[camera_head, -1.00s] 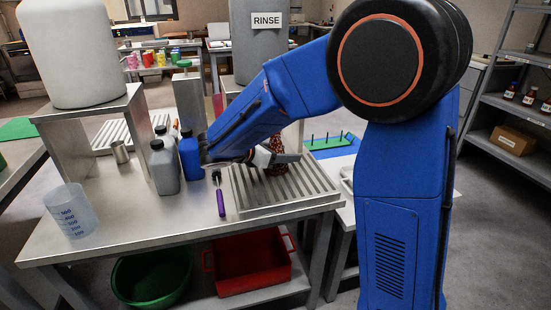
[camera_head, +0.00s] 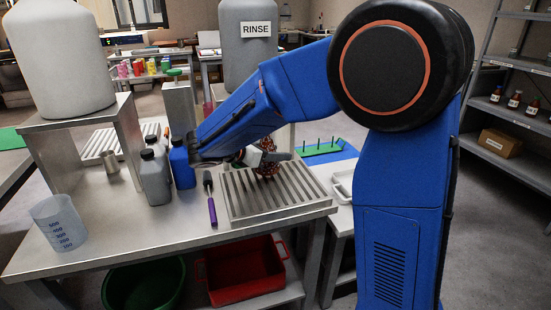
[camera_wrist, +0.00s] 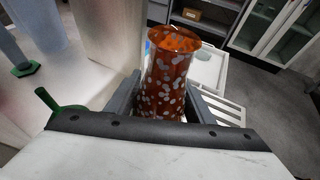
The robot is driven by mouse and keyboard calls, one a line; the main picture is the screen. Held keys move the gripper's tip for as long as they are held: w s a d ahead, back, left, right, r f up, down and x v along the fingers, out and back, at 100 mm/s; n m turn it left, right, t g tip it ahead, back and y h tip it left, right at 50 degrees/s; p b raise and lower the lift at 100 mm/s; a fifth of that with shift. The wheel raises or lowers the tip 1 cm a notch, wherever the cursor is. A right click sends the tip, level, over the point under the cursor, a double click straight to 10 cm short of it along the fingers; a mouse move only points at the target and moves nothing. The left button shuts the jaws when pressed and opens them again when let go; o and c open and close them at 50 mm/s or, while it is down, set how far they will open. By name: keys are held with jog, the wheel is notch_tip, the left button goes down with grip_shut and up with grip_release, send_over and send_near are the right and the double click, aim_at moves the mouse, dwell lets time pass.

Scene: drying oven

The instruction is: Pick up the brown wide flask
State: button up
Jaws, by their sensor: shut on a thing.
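The brown wide flask (camera_wrist: 165,75) stands out in the wrist view as an orange-brown glass cylinder with pale spots and an open top. My gripper (camera_wrist: 160,108) is shut on it, with one dark finger on each side of its lower part. In the head view my gripper (camera_head: 262,160) is over the far part of the slatted metal rack, and the flask (camera_head: 268,170) shows only partly below it. The flask's bottom is hidden in the wrist view, and I cannot tell whether it touches the rack.
The slatted rack (camera_head: 270,205) lies on the steel table. A purple-handled brush (camera_head: 211,208), a grey bottle (camera_head: 156,178) and a blue bottle (camera_head: 182,168) are left of it. A measuring beaker (camera_head: 60,223) stands at the table's left. A white tray (camera_head: 343,183) is to the right.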

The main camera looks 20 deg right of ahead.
jog(key=shift+r, duration=3.45)
jog(key=shift+a+r, duration=0.1)
